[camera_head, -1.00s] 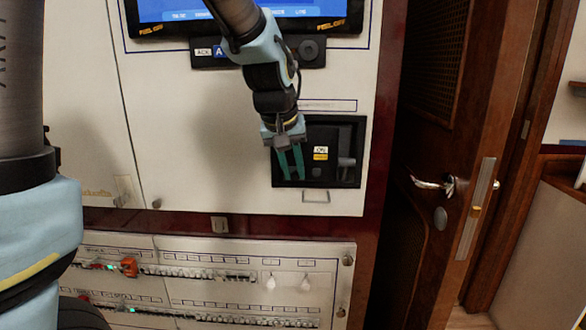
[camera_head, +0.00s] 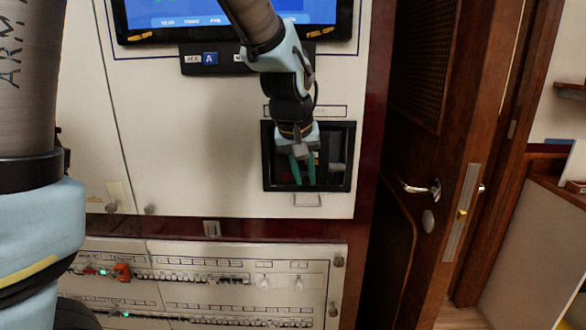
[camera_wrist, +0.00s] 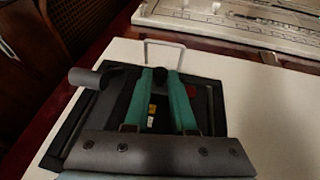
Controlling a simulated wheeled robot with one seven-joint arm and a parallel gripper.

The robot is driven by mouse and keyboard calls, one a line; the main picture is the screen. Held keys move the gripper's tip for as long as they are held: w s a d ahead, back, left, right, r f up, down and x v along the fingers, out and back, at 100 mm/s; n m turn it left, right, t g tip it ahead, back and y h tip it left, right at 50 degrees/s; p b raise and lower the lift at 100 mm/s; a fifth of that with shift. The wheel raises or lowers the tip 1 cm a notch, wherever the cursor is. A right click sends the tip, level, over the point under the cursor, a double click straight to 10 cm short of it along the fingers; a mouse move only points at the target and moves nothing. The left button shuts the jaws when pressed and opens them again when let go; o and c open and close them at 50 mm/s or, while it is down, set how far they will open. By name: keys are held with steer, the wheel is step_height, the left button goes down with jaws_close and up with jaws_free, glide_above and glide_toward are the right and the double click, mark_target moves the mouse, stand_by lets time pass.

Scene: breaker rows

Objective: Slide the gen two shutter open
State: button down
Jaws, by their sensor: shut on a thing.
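The black framed shutter box (camera_head: 266,160) is set in the white panel. In the wrist view its frame (camera_wrist: 68,130) surrounds my teal fingers. My gripper (camera_head: 304,182) is inside the box outline, left of its middle, with its fingertips shut on a small dark knob (camera_wrist: 160,76), which I take as the shutter's. A yellow and white label (camera_wrist: 151,115) shows between the fingers. Right of them in the wrist view is a small red patch (camera_wrist: 192,91) in a dark area. The shutter's edges are hard to make out.
A grey lever (camera_wrist: 86,77) sticks out at the box's side. A metal loop handle (camera_head: 307,200) is below the box. Breaker rows (camera_head: 200,277) lie lower, a screen (camera_head: 180,12) is above, and a wooden door (camera_head: 440,140) stands at right.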

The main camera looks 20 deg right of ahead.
steer(key=shift+d, duration=0.2)
steer(key=c, duration=0.7)
jaws_free()
steer(key=shift+c, duration=0.2)
steer(key=b+v, duration=0.1)
steer(key=v, duration=1)
steer(key=shift+b, duration=0.35)
steer(key=w+a+f+n+y, duration=0.1)
steer(key=w+a+f, duration=0.1)
steer(key=a+f, duration=0.75)
steer(key=w+a+f+n+y, duration=0.25)
steer(key=a+f, duration=0.35)
steer(key=a, duration=0.7)
steer(key=s+a+f+g, duration=0.1)
steer(key=s+a+f, duration=0.2)
steer(key=a+f, duration=0.2)
steer(key=a, duration=0.3)
steer(key=shift+s+a+g, duration=0.3)
steer(key=shift+s+a, duration=0.05)
